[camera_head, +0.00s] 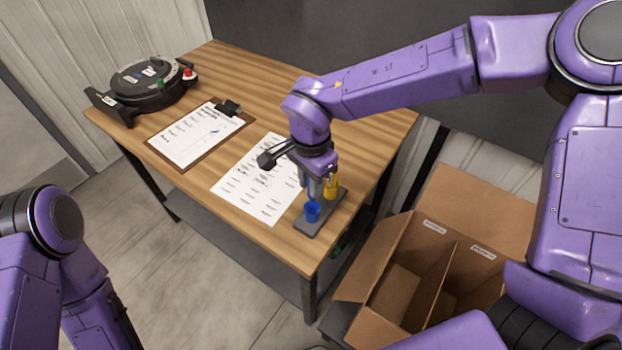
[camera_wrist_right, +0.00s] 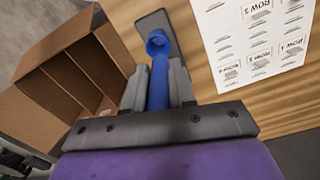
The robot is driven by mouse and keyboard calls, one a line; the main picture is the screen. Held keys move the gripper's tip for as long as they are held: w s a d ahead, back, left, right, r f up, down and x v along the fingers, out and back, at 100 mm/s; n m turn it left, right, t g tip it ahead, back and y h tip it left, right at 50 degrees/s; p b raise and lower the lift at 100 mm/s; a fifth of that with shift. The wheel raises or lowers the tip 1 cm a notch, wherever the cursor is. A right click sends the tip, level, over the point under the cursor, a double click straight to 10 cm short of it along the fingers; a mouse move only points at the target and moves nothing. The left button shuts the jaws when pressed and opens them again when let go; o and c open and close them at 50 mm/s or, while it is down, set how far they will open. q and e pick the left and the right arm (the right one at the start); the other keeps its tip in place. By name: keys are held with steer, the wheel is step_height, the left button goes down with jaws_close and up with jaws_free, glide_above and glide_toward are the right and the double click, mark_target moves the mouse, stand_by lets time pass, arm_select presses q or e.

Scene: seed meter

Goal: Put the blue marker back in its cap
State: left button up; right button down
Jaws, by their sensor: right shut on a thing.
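My right gripper (camera_head: 311,184) is over the near right corner of the table and is shut on the blue marker (camera_wrist_right: 158,88). The marker points down toward the blue cap (camera_head: 312,212), which stands on a grey holder (camera_head: 308,229). In the right wrist view the marker's far end lines up with the blue cap (camera_wrist_right: 157,41). I cannot tell whether its tip is inside the cap or just above it. A yellow cap or marker (camera_head: 331,190) stands on the same holder, partly behind the gripper. My left gripper is out of view; only its arm shows.
A printed sheet (camera_head: 245,192) lies left of the holder. A clipboard (camera_head: 192,135) and a round black device (camera_head: 140,85) with red and green knobs are farther left. A divided cardboard box (camera_head: 385,255) stands right of the table. The holder is close to the table's edge.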

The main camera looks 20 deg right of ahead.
steer(key=shift+s+f, duration=0.35)
steer(key=shift+f, duration=0.05)
steer(key=shift+w, duration=0.15)
steer(key=shift+f, duration=0.1)
steer(key=shift+a+f, duration=0.1)
steer(key=shift+f, duration=0.3)
steer(key=shift+f, duration=0.45)
steer(key=shift+f, duration=0.1)
